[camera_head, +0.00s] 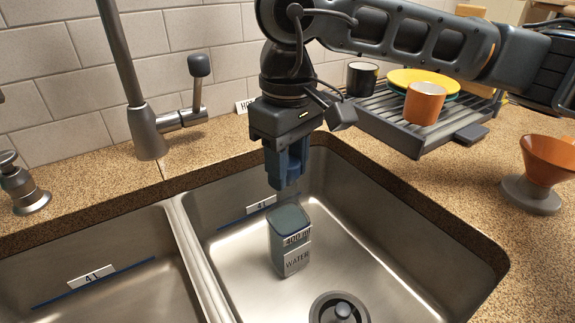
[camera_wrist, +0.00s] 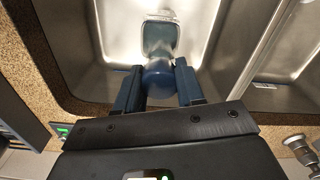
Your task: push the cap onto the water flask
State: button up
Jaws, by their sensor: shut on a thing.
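The water flask (camera_head: 291,261) stands upright on the floor of the right sink basin, with "400 ml" and "WATER" labels on its front. Its squarish grey-blue top also shows in the wrist view (camera_wrist: 160,37). My gripper (camera_head: 286,180) hangs above and slightly behind the flask, pointing down, with a visible gap between them. In the wrist view my gripper (camera_wrist: 158,80) is shut on a rounded dark blue cap (camera_wrist: 158,75), which sits between the two blue fingers. In the head view the cap is hard to tell from the fingers.
The right basin (camera_head: 410,240) has steep walls around the flask and a drain plug (camera_head: 341,308) in front of it. A tap (camera_head: 140,110) stands at the left. A dish rack (camera_head: 385,125) with an orange cup (camera_head: 425,103) is behind right. An orange dripper (camera_head: 545,160) stands at the right.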

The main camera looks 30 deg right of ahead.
jog(key=shift+f+b, duration=0.35)
jog(key=shift+b, duration=0.05)
jog(key=o, duration=1.1)
jog(key=shift+o, duration=0.2)
jog(key=shift+r+p, duration=0.65)
jog(key=shift+r, duration=2.4)
jog(key=shift+s, duration=0.1)
